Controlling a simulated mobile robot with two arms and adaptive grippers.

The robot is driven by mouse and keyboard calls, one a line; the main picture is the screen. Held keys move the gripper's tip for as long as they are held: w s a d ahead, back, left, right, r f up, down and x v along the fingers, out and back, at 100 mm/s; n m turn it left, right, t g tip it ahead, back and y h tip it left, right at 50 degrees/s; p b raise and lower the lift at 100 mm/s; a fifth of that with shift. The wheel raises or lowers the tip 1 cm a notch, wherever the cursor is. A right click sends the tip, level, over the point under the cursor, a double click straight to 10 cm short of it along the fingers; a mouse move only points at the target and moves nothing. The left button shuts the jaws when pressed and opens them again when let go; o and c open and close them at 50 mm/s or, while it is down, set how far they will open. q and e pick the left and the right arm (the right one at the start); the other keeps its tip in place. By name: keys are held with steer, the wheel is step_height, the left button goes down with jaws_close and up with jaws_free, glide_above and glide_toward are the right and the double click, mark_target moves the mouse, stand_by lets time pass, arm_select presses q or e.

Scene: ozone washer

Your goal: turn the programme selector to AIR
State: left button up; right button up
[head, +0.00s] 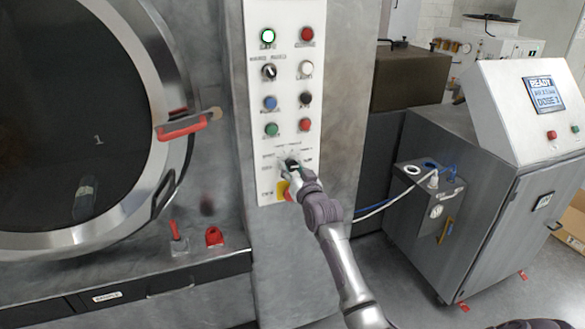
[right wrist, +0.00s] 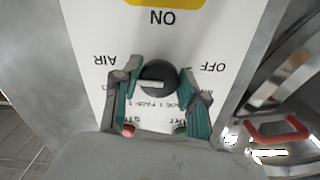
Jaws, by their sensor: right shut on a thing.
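The programme selector is a black round knob with a white pointer bar, low on the white control panel (head: 285,90). In the right wrist view the selector (right wrist: 158,74) sits between the green-padded fingers of my right gripper (right wrist: 160,92). That view is upside down, with AIR printed left of the knob, OFF right and ON above. The white bar lies almost level, its left end on the AIR side. In the head view my right gripper (head: 292,174) is at the selector, largely covering it. My left gripper is not in view.
Lamps and buttons fill the panel above; a yellow plate with a red button (head: 283,190) is just below my gripper. The round washer door (head: 75,120) with a red handle (head: 184,127) stands left. A grey cabinet with a screen (head: 545,94) stands right.

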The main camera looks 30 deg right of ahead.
steer(key=shift+f+m, duration=0.15)
steer(key=shift+m, duration=0.45)
steer(key=shift+a, duration=0.1)
steer(key=o, duration=1.1)
steer(key=v, duration=1.2)
